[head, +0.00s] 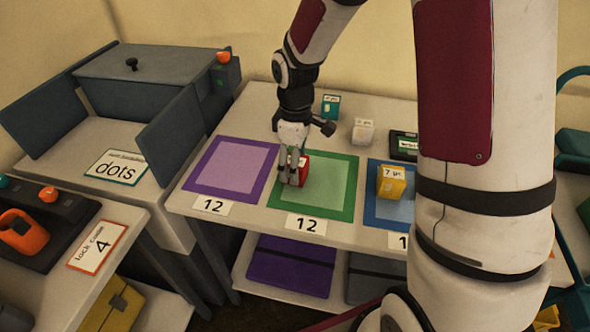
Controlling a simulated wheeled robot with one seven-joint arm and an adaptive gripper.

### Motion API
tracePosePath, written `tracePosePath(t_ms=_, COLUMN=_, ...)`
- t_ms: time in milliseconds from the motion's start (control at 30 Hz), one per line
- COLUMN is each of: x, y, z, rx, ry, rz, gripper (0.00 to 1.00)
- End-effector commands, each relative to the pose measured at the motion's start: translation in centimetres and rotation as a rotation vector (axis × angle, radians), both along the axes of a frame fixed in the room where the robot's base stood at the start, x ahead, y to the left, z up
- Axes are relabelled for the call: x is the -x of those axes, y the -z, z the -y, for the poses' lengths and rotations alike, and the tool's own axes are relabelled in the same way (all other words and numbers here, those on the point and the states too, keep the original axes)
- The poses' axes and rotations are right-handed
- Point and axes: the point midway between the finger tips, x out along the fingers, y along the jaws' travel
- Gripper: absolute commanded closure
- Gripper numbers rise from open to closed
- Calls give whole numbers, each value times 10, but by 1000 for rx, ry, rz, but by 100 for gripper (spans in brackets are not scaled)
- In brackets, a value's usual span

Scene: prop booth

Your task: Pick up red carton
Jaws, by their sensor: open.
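The red carton (304,165) stands on the table at the left part of the green-bordered square, near its back left corner. My gripper (291,180) points down at the carton, its fingers in front of and beside the carton's left side. The gripper is open. It hides part of the carton, and I cannot tell whether the fingers touch it.
A yellow carton (391,182) stands on the blue square (379,217). The purple square (232,184) is empty. A grey box (140,75) with side panels is at left.

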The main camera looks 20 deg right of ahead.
Motion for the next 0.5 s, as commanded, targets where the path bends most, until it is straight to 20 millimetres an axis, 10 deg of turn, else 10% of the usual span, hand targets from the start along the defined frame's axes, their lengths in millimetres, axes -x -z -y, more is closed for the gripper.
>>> tracePosePath(t_ms=433, x=0, y=22, z=0, rx=0, ry=1, rz=1, gripper=32)
tracePosePath(t_ms=500, x=0, y=22, z=0, rx=1, ry=1, rz=1, gripper=45)
